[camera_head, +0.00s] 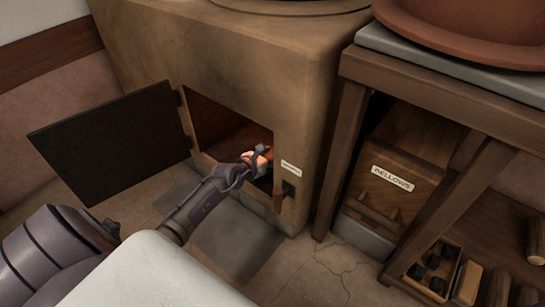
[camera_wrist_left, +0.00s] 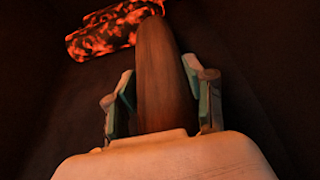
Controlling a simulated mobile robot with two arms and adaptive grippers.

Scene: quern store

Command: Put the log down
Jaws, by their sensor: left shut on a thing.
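My left gripper (camera_head: 258,160) reaches into the mouth of a clay stove (camera_head: 240,62), through its open firebox (camera_head: 215,112). In the left wrist view, its two fingers are shut on the sides of a brown log (camera_wrist_left: 165,75), which points away from the wrist. Glowing, charred logs (camera_wrist_left: 112,28) lie in the dark just past the log's far end. I cannot tell whether the log touches them or the firebox floor. In the head view, the gripper hides most of the log. My right gripper is not in view.
The black firebox door (camera_head: 110,140) stands open to the left. A small label (camera_head: 291,166) and a latch are at the opening's right edge. A wooden bench (camera_head: 420,95) stands at right, with a box labelled "BELLOWS" (camera_head: 395,180) and several cut logs beneath.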

